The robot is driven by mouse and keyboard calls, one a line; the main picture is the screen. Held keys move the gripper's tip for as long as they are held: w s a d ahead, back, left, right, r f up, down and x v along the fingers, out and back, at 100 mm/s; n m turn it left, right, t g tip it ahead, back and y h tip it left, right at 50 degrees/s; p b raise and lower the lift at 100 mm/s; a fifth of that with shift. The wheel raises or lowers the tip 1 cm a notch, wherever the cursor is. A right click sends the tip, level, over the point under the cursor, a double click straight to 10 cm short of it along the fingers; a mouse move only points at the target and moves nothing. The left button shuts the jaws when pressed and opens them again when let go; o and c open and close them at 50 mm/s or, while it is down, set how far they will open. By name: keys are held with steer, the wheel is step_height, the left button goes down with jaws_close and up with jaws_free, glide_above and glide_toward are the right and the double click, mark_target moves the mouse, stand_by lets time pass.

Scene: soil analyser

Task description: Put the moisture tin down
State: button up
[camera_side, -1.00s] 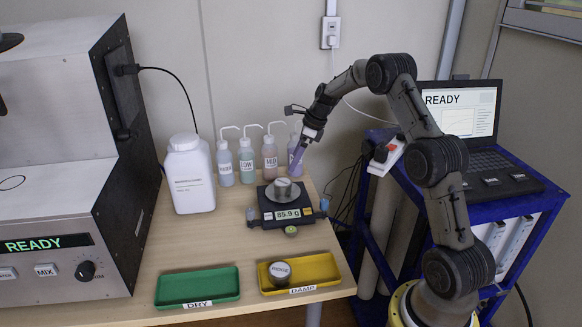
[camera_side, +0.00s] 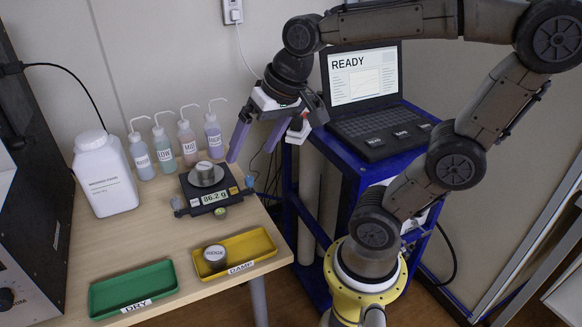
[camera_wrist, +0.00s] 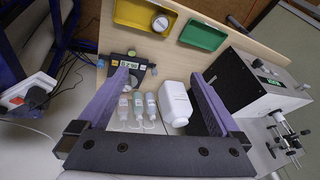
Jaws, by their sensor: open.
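One grey metal tin (camera_side: 205,168) with a pale lid label sits upright on the pan of the black scale (camera_side: 208,198), whose display reads about 86.2 g. A second tin (camera_side: 215,255), its label too small to read surely, stands in the yellow DAMP tray (camera_side: 262,243); it also shows in the wrist view (camera_wrist: 160,23). My gripper (camera_side: 252,155) is open and empty, up and to the right of the scale, apart from both tins. In the wrist view, the purple fingers of my gripper (camera_wrist: 158,76) are wide apart with nothing between them.
A green DRY tray (camera_side: 133,290) lies left of the yellow one. Several wash bottles (camera_side: 163,148) and a white jug (camera_side: 104,178) stand behind and left of the scale. A laptop (camera_side: 365,95) sits on a blue cart at right. Bare table lies left of the scale.

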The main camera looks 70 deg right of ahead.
steer(key=s+a+f+n, duration=0.1)
steer(key=s+f+n, duration=0.1)
steer(key=s+n, duration=0.3)
steer(key=shift+s+a+f+n+t, duration=0.2)
steer(key=shift+s+f+n+t, duration=0.15)
steer(key=shift+s, duration=0.9)
